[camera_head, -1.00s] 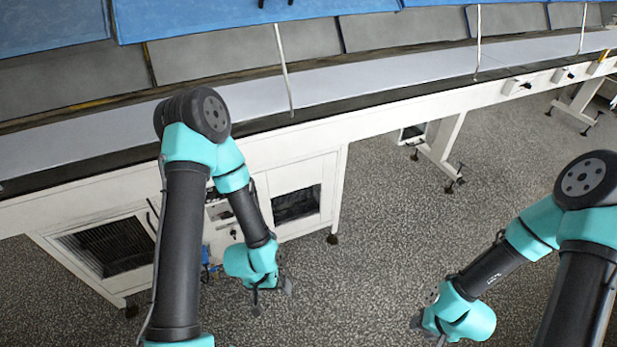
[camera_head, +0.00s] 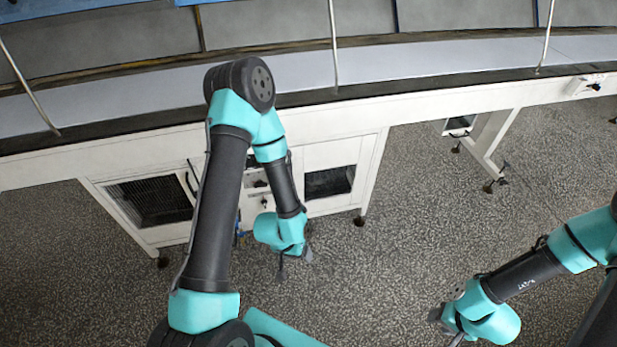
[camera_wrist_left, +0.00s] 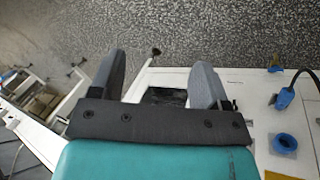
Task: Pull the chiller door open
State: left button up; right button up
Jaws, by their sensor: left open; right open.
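The white cabinet under the conveyor has a left panel (camera_head: 120,189) with a dark grille and a dark upright handle (camera_head: 187,186) at its right edge. I take this panel as the chiller door; it looks shut. My left gripper (camera_head: 294,262) hangs open and empty in front of the cabinet's right part, apart from the handle. In the left wrist view its two fingers (camera_wrist_left: 158,70) are spread, with a dark window (camera_wrist_left: 165,97) of the cabinet beyond. My right gripper (camera_head: 447,326) is open over the floor at lower right, far from the cabinet.
The long white conveyor (camera_head: 440,110) runs across above the cabinet. A support leg (camera_head: 484,145) stands at right. A blue plug with a cable (camera_wrist_left: 285,98) and a blue ring (camera_wrist_left: 284,144) sit on the cabinet front. The speckled floor (camera_head: 390,240) between my arms is clear.

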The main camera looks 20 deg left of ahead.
pick_arm(q)
jog(key=w+a+f+t, duration=0.1)
jog(key=w, duration=0.1)
jog(key=w+a+f+t, duration=0.1)
jog(key=w, duration=0.1)
jog(key=w+a+f+t, duration=0.1)
jog(key=w+t, duration=0.1)
jog(key=w, duration=0.1)
jog(key=shift+a+f+y, duration=0.1)
jog(key=shift+a+y, duration=0.2)
jog(key=c, duration=0.5)
jog(key=w+a+t, duration=0.1)
jog(key=w, duration=0.1)
jog(key=w+a+f+t, duration=0.1)
jog(key=w+a+t, duration=0.2)
jog(key=w, duration=0.1)
jog(key=shift+a+f+m+y, duration=0.25)
jog(key=shift+a+m+y, duration=0.1)
jog(key=shift+m+y, duration=0.05)
jog(key=shift+c, duration=0.4)
jog(key=w+a+t+y, duration=0.3)
jog(key=a+t+y, duration=0.1)
jog(key=a+t, duration=0.4)
jog(key=shift+a+r, duration=0.4)
jog(key=shift+a, duration=0.65)
jog(key=shift+w, duration=0.15)
